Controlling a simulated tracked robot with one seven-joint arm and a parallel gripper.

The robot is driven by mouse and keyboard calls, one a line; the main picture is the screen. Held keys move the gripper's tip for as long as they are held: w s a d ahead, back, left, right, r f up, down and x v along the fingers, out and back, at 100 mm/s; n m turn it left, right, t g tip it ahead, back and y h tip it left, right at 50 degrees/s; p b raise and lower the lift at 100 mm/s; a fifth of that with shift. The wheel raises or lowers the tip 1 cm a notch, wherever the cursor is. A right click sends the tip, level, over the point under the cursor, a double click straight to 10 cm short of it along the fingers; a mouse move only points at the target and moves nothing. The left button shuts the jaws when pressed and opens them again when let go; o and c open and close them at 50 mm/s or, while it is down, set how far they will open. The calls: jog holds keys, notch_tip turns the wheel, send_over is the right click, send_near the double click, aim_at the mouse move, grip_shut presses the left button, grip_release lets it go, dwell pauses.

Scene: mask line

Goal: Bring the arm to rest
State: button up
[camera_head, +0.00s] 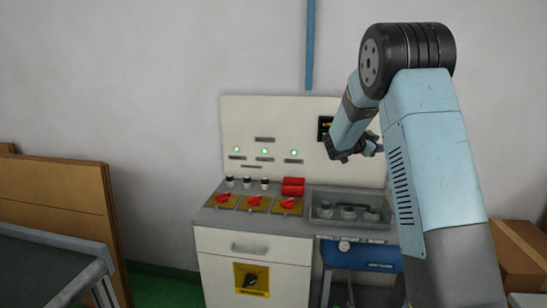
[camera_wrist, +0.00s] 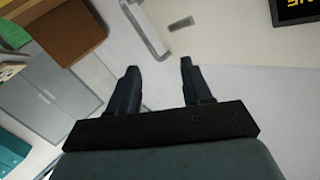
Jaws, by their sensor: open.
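My arm is raised and bent at the right of the head view, in front of the control cabinet. My gripper (camera_head: 362,152) is in front of the cabinet's upright panel (camera_head: 262,128), at its right side. In the wrist view my gripper (camera_wrist: 157,84) shows two dark fingers spread apart with nothing between them. My forearm and gripper hide part of the panel's right side.
Green lamps are lit on the panel. Boards (camera_head: 60,205) lean at the left by a dark conveyor (camera_head: 45,268). Cardboard boxes (camera_head: 520,250) stand at the right.

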jog(key=s+a+r+n+t+y, duration=0.55)
jog(key=a+r+y, duration=0.3)
jog(key=r, duration=0.25)
jog(key=s+a+r+n+y, duration=0.1)
jog(key=s+a+n+y, duration=0.2)
jog(key=s, duration=0.3)
jog(key=s+a+r+n+y, duration=0.2)
jog(key=s+a+n+y, duration=0.1)
jog(key=s, duration=0.3)
jog(key=s+f+n+g, duration=0.1)
jog(key=s+f+g, duration=0.1)
jog(key=s, duration=0.9)
jog(key=s+f+n+g, duration=0.2)
jog(key=s+f, duration=0.3)
jog(key=s, duration=0.6)
jog(key=s+f+n+g, duration=0.2)
jog(key=s+f+g, duration=0.1)
jog(key=s, duration=0.8)
jog(key=shift+a+f+g, duration=0.15)
jog(key=shift+f+g, duration=0.05)
jog(key=shift+g, duration=0.25)
